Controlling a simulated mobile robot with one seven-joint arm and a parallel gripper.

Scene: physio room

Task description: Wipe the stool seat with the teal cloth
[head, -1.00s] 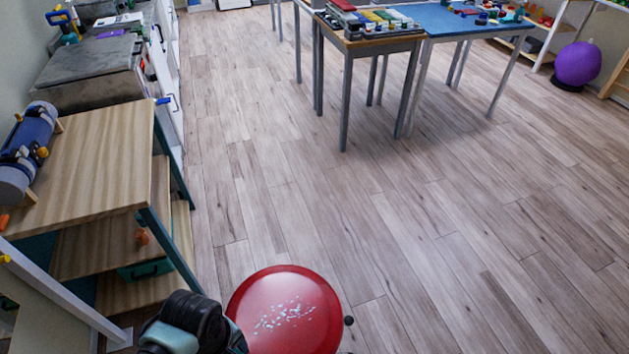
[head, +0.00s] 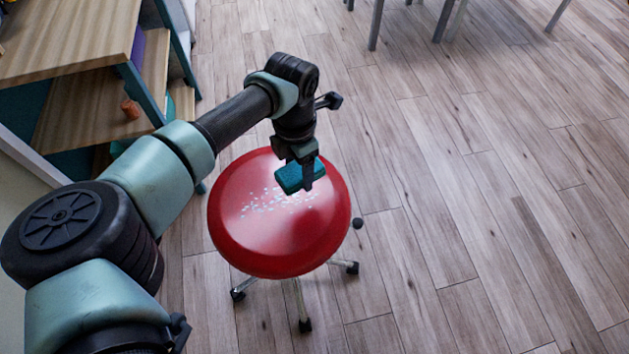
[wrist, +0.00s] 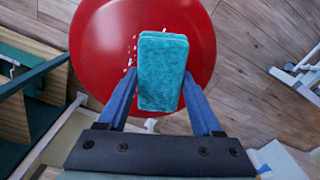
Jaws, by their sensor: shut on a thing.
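The stool has a round red seat (head: 250,235) on a wheeled base, right in front of me. Small pale flecks (head: 262,203) lie scattered across the seat's middle. My gripper (head: 299,180) is over the far right part of the seat, shut on the teal cloth (head: 292,178), a folded block. In the wrist view the cloth (wrist: 162,70) sits between the two blue fingers, with the red seat (wrist: 95,45) behind it and a few flecks at its left. The cloth appears held above the seat; I cannot tell the exact gap.
A wooden shelf unit (head: 75,50) stands to the left, close to my arm. Table legs (head: 376,25) show at the top. The wood floor right of the stool (head: 470,200) is clear.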

